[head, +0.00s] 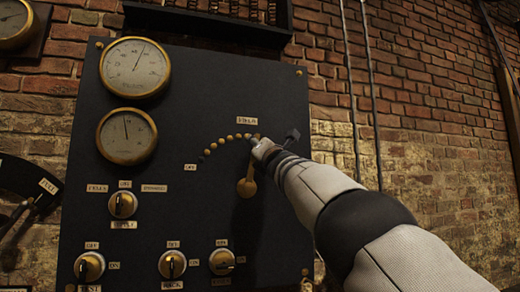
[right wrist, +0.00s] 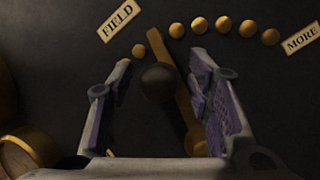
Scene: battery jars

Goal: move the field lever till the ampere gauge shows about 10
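The field lever is a brass bar on a dark panel (head: 205,110). Its round brass pivot end (head: 247,187) shows in the head view, with the upper part hidden by my gripper. In the right wrist view the lever (right wrist: 183,100) lies between two brass studs near the FIELD label, its dark knob (right wrist: 158,80) towards me. My right gripper (head: 262,148) is open, with its fingers (right wrist: 158,98) on either side of the knob. Two brass-rimmed gauges, an upper one (head: 135,67) and a lower one (head: 127,136), have needles pointing roughly upward; their lettering is too small to tell which is amperes.
An arc of brass studs (head: 220,141) runs beside the lever, and a MORE label (right wrist: 301,41) is at one end. Rotary switches sit lower down, including one at left (head: 122,204). Another dark device (head: 25,180) is at the far left. A brick wall (head: 430,90) stands behind.

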